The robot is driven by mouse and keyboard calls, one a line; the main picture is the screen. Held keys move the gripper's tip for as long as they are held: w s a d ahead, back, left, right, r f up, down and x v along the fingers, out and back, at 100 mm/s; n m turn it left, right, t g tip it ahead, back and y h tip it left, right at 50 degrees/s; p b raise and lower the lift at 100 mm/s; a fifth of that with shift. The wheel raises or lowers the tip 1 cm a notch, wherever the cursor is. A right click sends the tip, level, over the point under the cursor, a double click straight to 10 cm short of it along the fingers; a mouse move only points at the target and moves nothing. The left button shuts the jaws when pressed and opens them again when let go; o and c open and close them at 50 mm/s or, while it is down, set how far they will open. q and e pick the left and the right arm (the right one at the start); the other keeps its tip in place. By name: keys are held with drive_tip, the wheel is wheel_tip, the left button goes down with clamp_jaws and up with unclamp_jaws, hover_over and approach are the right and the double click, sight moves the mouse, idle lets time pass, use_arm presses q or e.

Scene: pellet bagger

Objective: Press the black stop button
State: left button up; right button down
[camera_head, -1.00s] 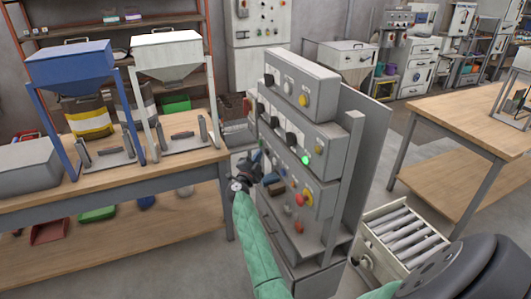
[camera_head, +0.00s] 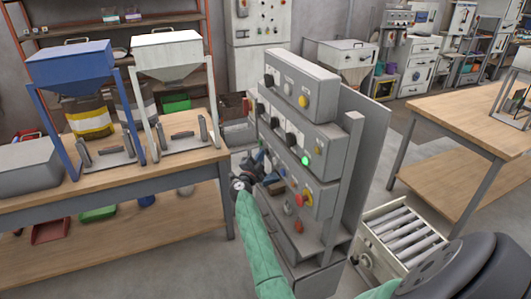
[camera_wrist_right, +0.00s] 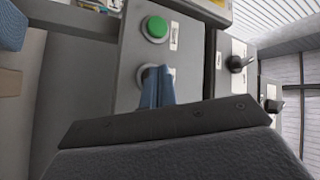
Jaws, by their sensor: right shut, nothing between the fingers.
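The grey control cabinet (camera_head: 328,140) stands in the middle of the head view, with rows of knobs and buttons. My right gripper (camera_head: 262,160) is at the left part of its front, on a green-sleeved arm. In the right wrist view its blue fingers (camera_wrist_right: 157,88) are shut and empty. Their tips overlap a round button with a pale ring (camera_wrist_right: 148,74), below a green button (camera_wrist_right: 156,28). The fingers hide most of that round button, so I cannot tell its colour or whether they touch it. I cannot pick out the black stop button for certain. My left gripper is out of view.
Black rotary knobs (camera_wrist_right: 237,63) sit to the right of the fingers. A red knob (camera_head: 301,198) is lower on the cabinet, below a lit green button (camera_head: 305,160). A wooden bench (camera_head: 195,158) stands left, a roller conveyor (camera_head: 405,233) right.

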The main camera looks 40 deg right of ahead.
drive_tip(key=shift+d, duration=0.15)
drive_tip(key=shift+a, duration=0.2)
drive_tip(key=shift+w+a, duration=0.1)
drive_tip(key=shift+a, duration=0.45)
drive_tip(key=a, duration=0.2)
drive_tip(key=w+a, duration=0.1)
drive_tip(key=a, duration=0.1)
drive_tip(key=a+p, duration=0.1)
drive_tip(key=shift+w+a, duration=0.25)
drive_tip(key=shift+a, duration=0.15)
idle(0.4)
idle(0.5)
